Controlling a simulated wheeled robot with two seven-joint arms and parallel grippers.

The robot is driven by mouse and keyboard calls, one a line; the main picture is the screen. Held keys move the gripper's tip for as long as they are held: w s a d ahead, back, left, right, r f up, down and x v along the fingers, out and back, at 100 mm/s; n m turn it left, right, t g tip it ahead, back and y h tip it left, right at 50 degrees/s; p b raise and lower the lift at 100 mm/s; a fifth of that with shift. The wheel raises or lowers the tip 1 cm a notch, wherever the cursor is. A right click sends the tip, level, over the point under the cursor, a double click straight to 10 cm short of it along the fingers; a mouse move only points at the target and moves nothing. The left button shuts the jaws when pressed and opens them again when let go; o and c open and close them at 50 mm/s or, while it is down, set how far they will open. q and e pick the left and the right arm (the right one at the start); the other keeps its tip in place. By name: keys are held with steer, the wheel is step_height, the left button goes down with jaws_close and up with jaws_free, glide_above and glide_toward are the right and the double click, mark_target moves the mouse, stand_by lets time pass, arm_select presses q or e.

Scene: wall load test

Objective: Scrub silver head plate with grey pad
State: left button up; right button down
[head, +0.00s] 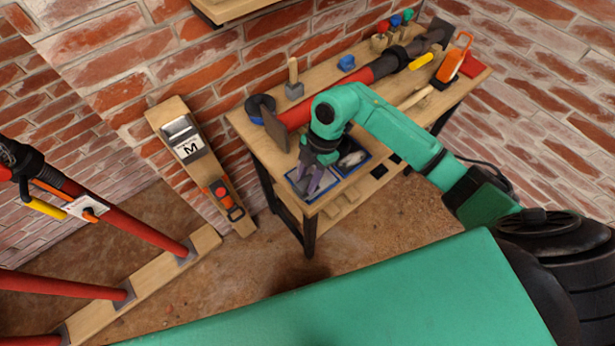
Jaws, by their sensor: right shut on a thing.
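A red prop (372,75) lies along the workbench. The flat, dull brown-grey head plate (276,126) stands upright at its near left end. My right gripper (311,181) points down over the left one of two blue-rimmed trays (293,176) at the bench's front left corner, apart from the plate. It is shut on a small grey thing, which looks like the grey pad; the fingers hide most of it. A pale grey item (352,158) lies in the right tray. My left gripper is not in view.
On the workbench (245,126) are a blue-black roll (259,106), a grey block with wooden handle (294,87), a blue block (346,63) and an orange tool (454,58). Red props on a timber stand at left. A board marked M (188,148) leans on the brick wall.

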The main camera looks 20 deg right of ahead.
mark_target(322, 182)
steer(key=shift+f+b, duration=0.65)
steer(key=shift+f, duration=0.25)
stand_by(0.3)
